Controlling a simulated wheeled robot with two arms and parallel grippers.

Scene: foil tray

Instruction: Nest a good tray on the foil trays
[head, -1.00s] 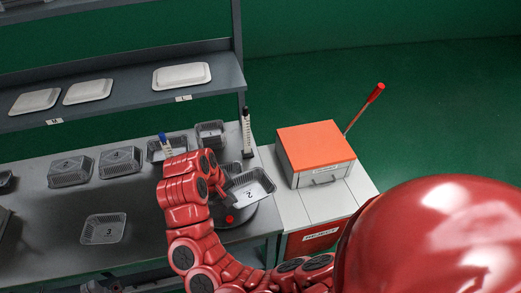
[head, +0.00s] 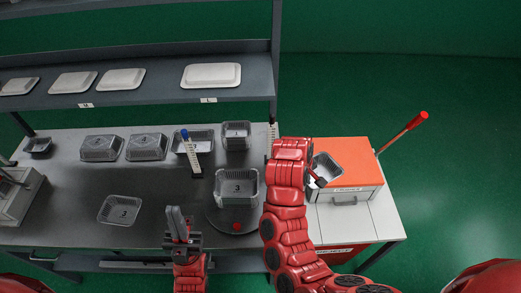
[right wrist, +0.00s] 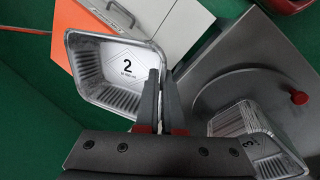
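My right gripper (right wrist: 148,125) is shut on the wall of a foil tray marked 2 (right wrist: 95,80). In the head view that tray (head: 327,168) is tilted beside the orange-topped box, partly hidden by my right arm. Foil trays marked 3 (head: 237,189) sit on a dark round plate (head: 216,218) and show in the right wrist view (right wrist: 258,140). Another tray marked 3 (head: 120,210) lies on the bench at left. My left gripper (head: 178,222) is over the bench front, apart from the trays; its finger gap is unclear.
The orange-topped box (head: 345,152) with a red-handled lever (head: 404,130) stands at right. White lids (head: 211,75) lie on the shelf above. Bare bench lies around the left tray.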

